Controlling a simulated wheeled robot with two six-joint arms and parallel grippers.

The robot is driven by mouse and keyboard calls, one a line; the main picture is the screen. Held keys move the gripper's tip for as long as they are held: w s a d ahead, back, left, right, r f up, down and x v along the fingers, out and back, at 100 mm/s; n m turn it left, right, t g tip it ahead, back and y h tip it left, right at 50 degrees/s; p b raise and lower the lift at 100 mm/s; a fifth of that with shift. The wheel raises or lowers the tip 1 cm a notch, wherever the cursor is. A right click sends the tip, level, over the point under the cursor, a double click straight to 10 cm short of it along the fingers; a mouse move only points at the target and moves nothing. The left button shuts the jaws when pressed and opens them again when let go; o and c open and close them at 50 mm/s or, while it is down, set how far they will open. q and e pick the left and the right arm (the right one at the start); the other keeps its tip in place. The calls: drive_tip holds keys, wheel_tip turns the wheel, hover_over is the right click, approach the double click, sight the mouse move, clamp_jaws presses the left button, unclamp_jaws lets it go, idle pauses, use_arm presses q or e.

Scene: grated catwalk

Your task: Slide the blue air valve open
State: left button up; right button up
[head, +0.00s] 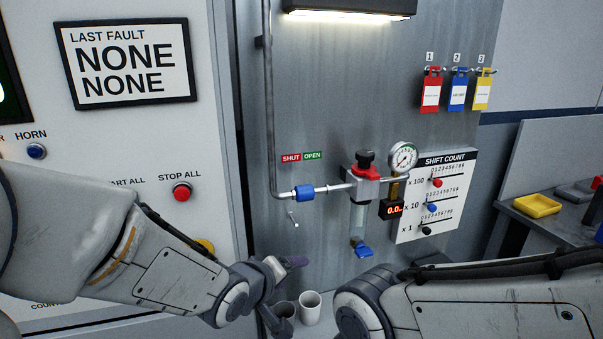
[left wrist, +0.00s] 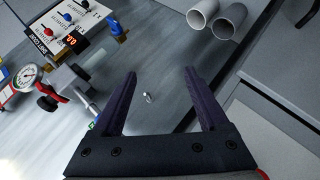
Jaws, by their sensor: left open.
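The blue air valve is a blue sleeve (head: 303,192) on a thin horizontal pipe, under a red SHUT and green OPEN label (head: 302,157). In the head view it sits about under the middle of the label. In the left wrist view a bit of blue (left wrist: 93,123) shows beside one finger, mostly hidden by it. My left gripper (head: 298,262) is below the sleeve and apart from it. In the left wrist view my left gripper (left wrist: 158,75) is open, with nothing between its fingers. My right arm shows at lower right; its gripper is out of view.
Right of the sleeve are a red regulator (head: 366,174), a pressure gauge (head: 403,157) and a display (head: 393,210) that seems to read 0.0. A small metal peg (head: 292,219) sticks out below the sleeve. Grey cups (head: 310,309) stand below my left gripper.

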sight(299, 197)
use_arm(q)
drive_tip(key=w+r+n+t+h+p, duration=0.1)
drive_tip(key=w+r+n+p, duration=0.1)
drive_tip(key=r, duration=0.1)
drive_tip(key=w+r+n+t+h+p, duration=0.1)
drive_tip(key=w+r+n+t+p, duration=0.1)
drive_tip(key=w+r+p, duration=0.1)
drive_tip(key=w+r+n+t+h+p, duration=0.1)
drive_tip(key=w+r+n+p, duration=0.2)
drive_tip(key=r, duration=0.2)
drive_tip(key=shift+w+r+t, duration=0.15)
drive_tip(key=shift+w+t, duration=0.1)
drive_tip(key=shift+t, duration=0.15)
drive_tip(key=p+x, duration=0.2)
drive_tip(key=x, duration=0.5)
drive_tip(key=shift+w+d, duration=0.1)
drive_tip(key=shift+w, duration=0.15)
use_arm(e)
wheel_tip(299, 197, up, 12)
use_arm(q)
drive_tip(key=shift+f, duration=0.25)
use_arm(e)
drive_tip(key=shift+f, duration=0.1)
